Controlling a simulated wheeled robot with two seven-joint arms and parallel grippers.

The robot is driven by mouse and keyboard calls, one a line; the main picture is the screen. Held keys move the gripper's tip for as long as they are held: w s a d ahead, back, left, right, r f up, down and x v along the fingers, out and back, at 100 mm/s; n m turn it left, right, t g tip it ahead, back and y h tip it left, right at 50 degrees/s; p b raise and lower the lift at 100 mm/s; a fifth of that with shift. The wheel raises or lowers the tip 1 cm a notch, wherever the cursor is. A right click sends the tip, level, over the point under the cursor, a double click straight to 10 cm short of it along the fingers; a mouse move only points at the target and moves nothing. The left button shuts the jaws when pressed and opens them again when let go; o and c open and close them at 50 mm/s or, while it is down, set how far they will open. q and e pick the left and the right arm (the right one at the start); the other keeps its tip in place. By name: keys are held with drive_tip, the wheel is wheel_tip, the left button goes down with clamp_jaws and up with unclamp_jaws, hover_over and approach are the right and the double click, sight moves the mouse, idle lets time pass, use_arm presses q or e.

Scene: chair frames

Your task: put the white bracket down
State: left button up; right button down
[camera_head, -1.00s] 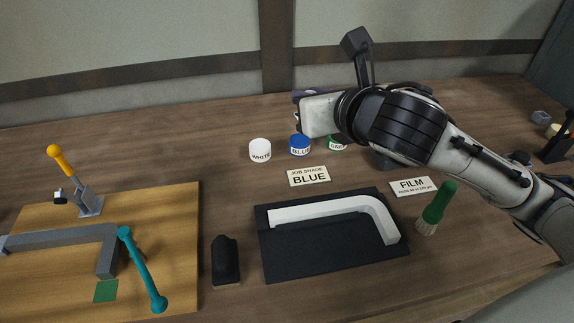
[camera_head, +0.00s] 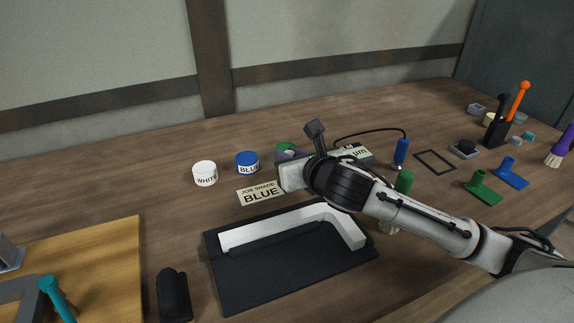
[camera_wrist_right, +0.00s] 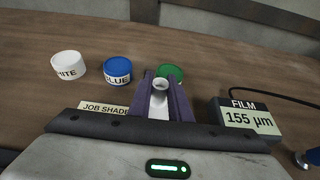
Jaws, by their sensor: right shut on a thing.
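My right gripper (camera_head: 284,153) reaches over the bench behind the black mat, close to the jars. In the right wrist view its purple fingers (camera_wrist_right: 162,97) are shut on a small pale piece with a round, hollow top, which looks like the white bracket (camera_wrist_right: 159,108). Its lower part is hidden by the wrist, so I cannot tell whether it touches the bench. In the head view the hand hides it. My left gripper is not in view.
White (camera_head: 205,174), blue (camera_head: 247,163) and green (camera_wrist_right: 170,74) jars stand nearby, with a "JOB SHADE BLUE" card (camera_head: 260,194). A film gauge (camera_wrist_right: 246,118) reads 155 µm. A white frame part (camera_head: 275,228) lies on the black mat (camera_head: 290,270). Green (camera_head: 482,188) and blue (camera_head: 510,174) brackets stand right.

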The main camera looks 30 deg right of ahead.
wheel_tip(320, 180, down, 2)
drive_tip(key=shift+r, duration=0.1)
drive_tip(key=c, duration=1.6)
unclamp_jaws()
drive_tip(key=shift+f, duration=0.2)
drive_tip(key=shift+c, duration=0.2)
drive_tip(key=shift+r, duration=0.1)
